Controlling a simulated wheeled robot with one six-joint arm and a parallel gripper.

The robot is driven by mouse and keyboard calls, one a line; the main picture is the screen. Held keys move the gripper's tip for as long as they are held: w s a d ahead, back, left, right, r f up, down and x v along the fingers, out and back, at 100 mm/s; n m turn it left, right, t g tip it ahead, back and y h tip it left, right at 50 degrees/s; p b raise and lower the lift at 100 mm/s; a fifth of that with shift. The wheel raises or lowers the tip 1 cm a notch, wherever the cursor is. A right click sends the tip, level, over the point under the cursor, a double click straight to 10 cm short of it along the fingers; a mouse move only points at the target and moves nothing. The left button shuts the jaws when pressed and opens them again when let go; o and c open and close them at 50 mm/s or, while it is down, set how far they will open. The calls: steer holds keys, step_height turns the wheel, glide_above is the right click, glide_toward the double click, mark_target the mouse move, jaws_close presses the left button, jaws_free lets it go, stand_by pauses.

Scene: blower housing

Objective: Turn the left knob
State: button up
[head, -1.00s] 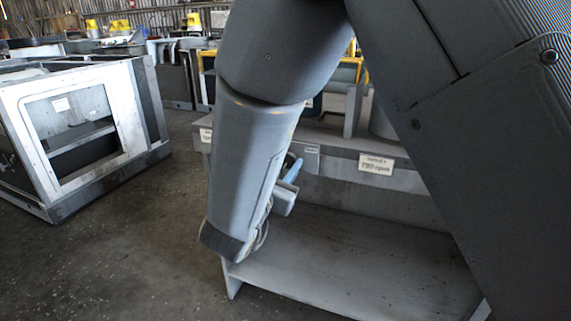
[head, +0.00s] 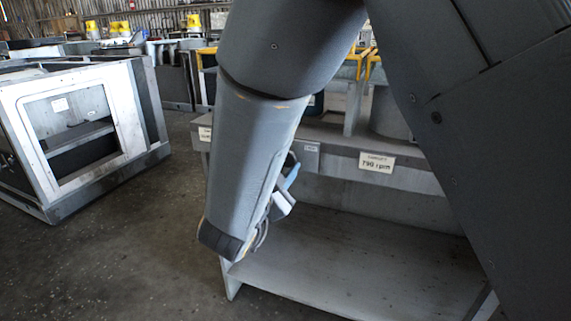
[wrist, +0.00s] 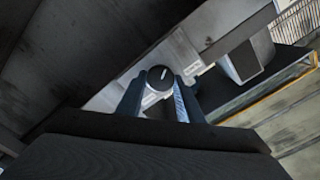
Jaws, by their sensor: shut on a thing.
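In the wrist view a round dark knob (wrist: 160,78) with a white pointer line sits between the two fingers of my gripper (wrist: 158,95). The fingers are shut on it, one on each side. The pointer line is tilted slightly right of upright in that view. In the head view my arm covers the knob, and only a small blue part of my gripper (head: 290,178) shows beside the forearm.
A grey bench (head: 340,262) with a low shelf stands in front of me. A label reading about 790 rpm (head: 377,162) is on its front edge. A white open-framed cabinet (head: 85,190) stands on the floor at left. Bare floor lies between them.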

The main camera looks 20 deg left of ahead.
stand_by(0.3)
steer(key=o, duration=1.1)
steer(key=shift+c, duration=0.2)
steer(key=s, duration=0.7)
steer(key=shift+s+a, duration=0.3)
steer(key=shift+s, duration=0.1)
